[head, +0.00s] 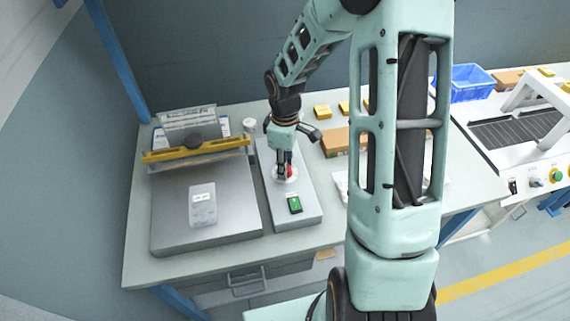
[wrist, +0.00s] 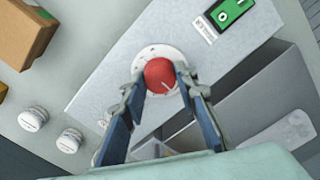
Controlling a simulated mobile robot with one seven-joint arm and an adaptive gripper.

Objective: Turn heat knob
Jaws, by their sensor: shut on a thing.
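The heat knob is a red round knob (wrist: 160,74) with a pale pointer line. It sits on a white dial (wrist: 149,53) with marks around it, on a grey control box (head: 309,212). In the wrist view my gripper (wrist: 162,82) has one finger on each side of the knob and is shut on it. In the head view my gripper (head: 285,172) reaches down to the box from above, and only a little of the red knob shows between the fingers. A green switch (head: 294,205) is on the same box, nearer the front; it also shows in the wrist view (wrist: 231,10).
A grey sealing machine (head: 170,215) with a yellow bar (head: 195,149) stands left of the box, with a clear packet (head: 202,204) on it. Brown cartons (head: 335,141) and a blue bin (head: 467,83) are to the right. Two white round containers (wrist: 69,140) stand near the box.

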